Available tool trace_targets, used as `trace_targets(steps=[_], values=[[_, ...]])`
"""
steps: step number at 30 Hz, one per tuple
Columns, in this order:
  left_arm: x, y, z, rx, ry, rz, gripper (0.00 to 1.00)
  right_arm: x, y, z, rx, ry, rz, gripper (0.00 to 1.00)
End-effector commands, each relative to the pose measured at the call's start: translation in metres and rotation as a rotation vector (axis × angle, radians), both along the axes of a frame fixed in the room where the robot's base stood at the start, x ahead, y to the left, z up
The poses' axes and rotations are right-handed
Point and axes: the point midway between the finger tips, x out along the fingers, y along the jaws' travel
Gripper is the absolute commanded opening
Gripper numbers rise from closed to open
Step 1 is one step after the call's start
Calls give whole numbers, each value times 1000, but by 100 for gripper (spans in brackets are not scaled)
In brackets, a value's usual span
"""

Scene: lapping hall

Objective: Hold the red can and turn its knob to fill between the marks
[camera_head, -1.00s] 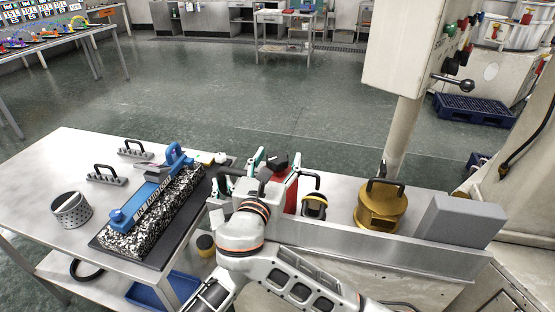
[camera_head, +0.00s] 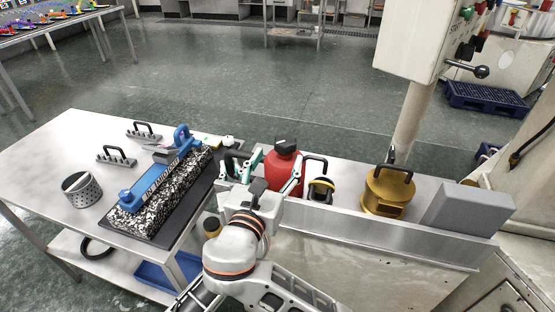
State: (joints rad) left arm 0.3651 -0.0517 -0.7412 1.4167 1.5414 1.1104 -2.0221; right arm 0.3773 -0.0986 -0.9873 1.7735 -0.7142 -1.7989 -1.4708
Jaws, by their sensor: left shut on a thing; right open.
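The red can (camera_head: 284,170) stands upright at the left end of the metal ledge, with a black knob (camera_head: 286,145) on top. My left gripper (camera_head: 275,175) is around its body, with teal-edged fingers on both sides, shut on it. The wrist and gripper body hide the can's lower part. I cannot make out any fill marks or level. My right gripper is not visible in this view.
The left table (camera_head: 60,160) holds a blue tool (camera_head: 150,182), a speckled slab and a perforated cup (camera_head: 80,190). A machine column rises behind.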

Motion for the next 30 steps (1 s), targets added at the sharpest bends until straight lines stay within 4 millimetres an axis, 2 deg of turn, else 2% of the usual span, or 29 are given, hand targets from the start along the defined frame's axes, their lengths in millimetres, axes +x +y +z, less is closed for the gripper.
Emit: trace_targets(steps=[5,11,18,25,30], values=[[0,0,0,0,-1,0,0,1,-7,-2,-1,-4,32,57],[0,0,0,0,-1,1,0,-3,-26,-7,0,-14,164,57],[0,0,0,0,-1,0,0,-23,-41,-5,0,-14,371,57],[0,0,1,0,-1,0,0,-43,-44,-2,0,-3,497,57],[0,0,1,0,-1,0,0,-43,-43,-1,0,0,525,57]])
